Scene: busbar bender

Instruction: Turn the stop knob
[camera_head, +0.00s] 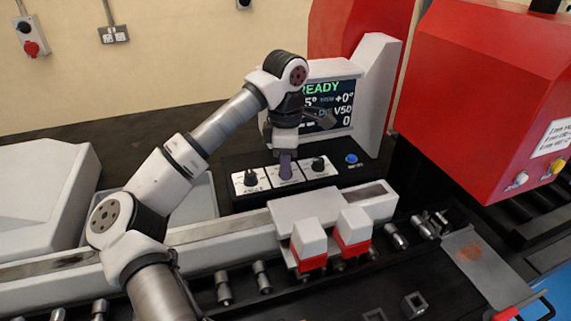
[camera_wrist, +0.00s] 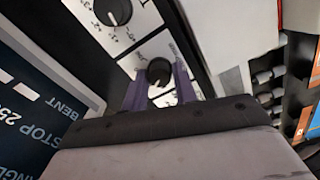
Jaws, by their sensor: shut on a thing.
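A black control panel (camera_head: 234,201) below the screen has three knobs on white plates. My gripper (camera_head: 285,168) points down at the middle plate and hides its knob in the head view. In the wrist view my gripper (camera_wrist: 160,80) has its purple fingers on both sides of a black knob (camera_wrist: 159,72), shut on it. The left knob (camera_head: 250,178) and the right knob (camera_head: 318,163) stand free. Another knob (camera_wrist: 113,11) shows at the top of the wrist view. The knob labels are too small to read, so I cannot tell which is the stop knob.
The screen (camera_head: 346,103) behind my gripper reads READY. A blue button (camera_head: 351,158) sits right of the knobs. White-and-red blocks (camera_head: 309,241) stand on the machine in front of the panel. A large red machine housing (camera_head: 480,90) stands at the right.

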